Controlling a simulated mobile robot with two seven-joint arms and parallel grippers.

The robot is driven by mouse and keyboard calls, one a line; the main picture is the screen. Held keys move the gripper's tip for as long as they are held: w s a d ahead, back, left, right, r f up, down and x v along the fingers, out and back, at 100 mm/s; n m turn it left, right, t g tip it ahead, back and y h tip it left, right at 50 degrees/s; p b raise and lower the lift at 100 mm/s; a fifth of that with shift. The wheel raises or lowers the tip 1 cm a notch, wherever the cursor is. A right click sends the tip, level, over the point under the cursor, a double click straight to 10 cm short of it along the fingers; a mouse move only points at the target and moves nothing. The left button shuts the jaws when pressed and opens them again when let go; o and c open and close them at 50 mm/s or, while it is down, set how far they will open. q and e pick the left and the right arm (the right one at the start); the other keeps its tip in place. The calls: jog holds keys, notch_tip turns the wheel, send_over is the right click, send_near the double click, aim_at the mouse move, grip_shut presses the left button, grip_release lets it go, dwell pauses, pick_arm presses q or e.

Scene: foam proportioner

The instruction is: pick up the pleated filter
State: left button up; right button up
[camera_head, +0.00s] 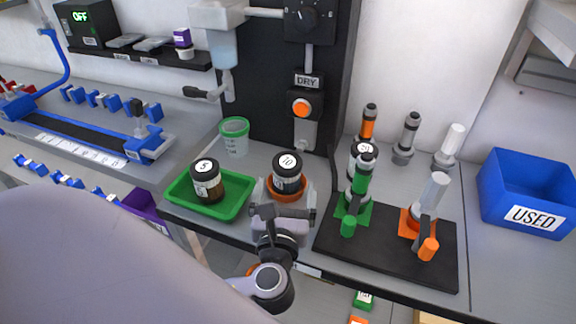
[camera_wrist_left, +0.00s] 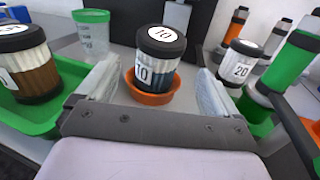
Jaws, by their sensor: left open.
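Three black-capped filter cartridges with ribbed pale sides and number labels are in view. The one marked 10 (camera_head: 288,174) stands upright in an orange dish (camera_head: 270,192); in the left wrist view its lower part (camera_wrist_left: 158,76) looks dark blue. The one marked 5 (camera_head: 206,181), brown below, stands in a green tray (camera_head: 237,205). The one marked 20 (camera_wrist_left: 240,62) stands farther right, partly hidden in the head view. My left gripper (camera_head: 283,211) is open and empty, just in front of the 10 cartridge, its fingers spread toward either side of it.
A clear cup with a green rim (camera_head: 235,135) stands behind the tray. On the right are a black plate (camera_head: 385,252) with green and orange holders, several upright nozzles, and a blue USED bin (camera_head: 530,190). A dark panel (camera_head: 270,100) rises behind.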

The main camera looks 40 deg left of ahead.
aim_at(287, 169)
pick_arm(q)
jog(key=x, duration=0.6)
jog(key=shift+w+a+r+p, duration=0.1)
jog(key=shift+a+p, duration=0.05)
jog(key=shift+p, duration=0.2)
jog(key=shift+c, duration=0.2)
jog(key=c, duration=1.1)
jog(key=shift+c, duration=0.3)
jog(key=shift+r, duration=0.15)
